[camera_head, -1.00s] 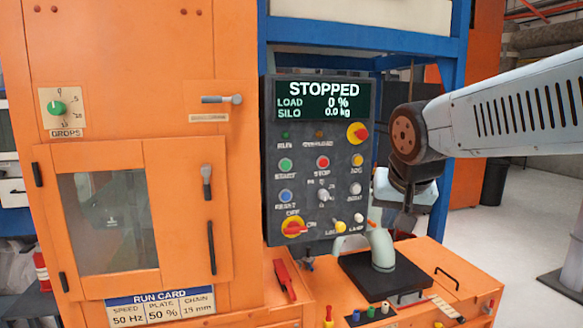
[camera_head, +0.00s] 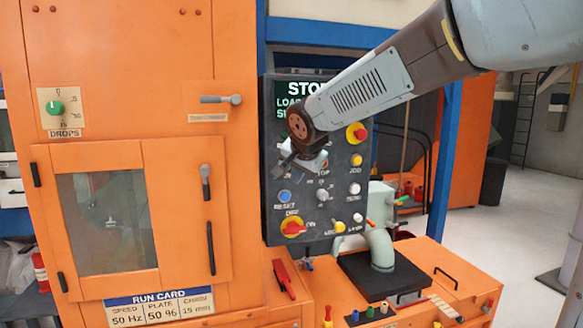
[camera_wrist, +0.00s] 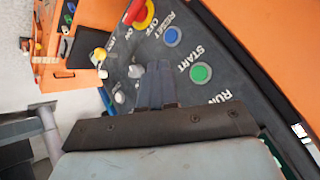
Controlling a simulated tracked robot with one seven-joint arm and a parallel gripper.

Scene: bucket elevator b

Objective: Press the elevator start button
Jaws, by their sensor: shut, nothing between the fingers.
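The green START button (camera_wrist: 201,73) shows in the wrist view on the dark control panel (camera_head: 307,222), with its label beside it. In the head view my gripper and wrist cover it. My gripper (camera_wrist: 158,66) is shut and empty. In the wrist view its fingertips point at the panel to the left of the START button, apart from it in the picture. Whether they touch the panel cannot be told. In the head view my gripper (camera_head: 282,168) is in front of the panel's left middle, over the START area.
The blue RESET button (camera_head: 285,196) and the red-yellow OFF/ON rotary switch (camera_head: 293,227) lie below. The yellow JOG button (camera_head: 356,160) and red-yellow emergency stop (camera_head: 357,133) are to the right. The orange cabinet (camera_head: 130,110) with handles borders the panel's left.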

